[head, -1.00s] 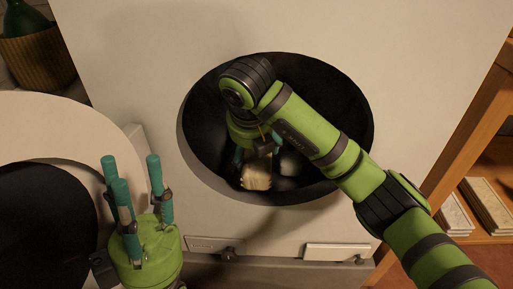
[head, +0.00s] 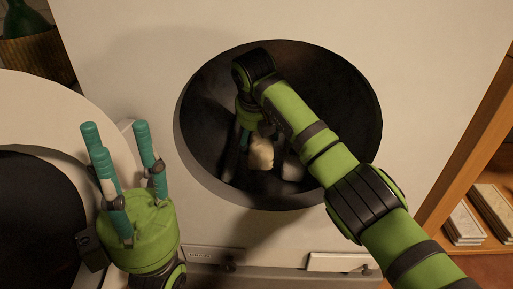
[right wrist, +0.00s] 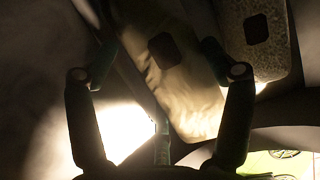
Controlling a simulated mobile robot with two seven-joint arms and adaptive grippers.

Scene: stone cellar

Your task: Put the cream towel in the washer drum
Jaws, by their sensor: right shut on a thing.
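The washer drum (head: 335,95) is a dark round opening in a pale washer front. My right arm reaches through the opening, and my right gripper (head: 250,142) is inside the drum, partly hidden by its own wrist. It is shut on the cream towel (head: 262,154), a small pale bundle low in the opening. In the right wrist view the cream towel (right wrist: 180,85) lies between the dark fingers and bears a dark square patch. My left gripper (head: 118,145) is outside, left of the opening, fingers pointing up, open and empty.
A grey speckled item (head: 292,167) is right beside the towel in the drum; it also shows in the right wrist view (right wrist: 262,60). The round washer door (head: 75,108) stands open at left, near my left gripper. A wooden shelf (head: 462,185) is at right.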

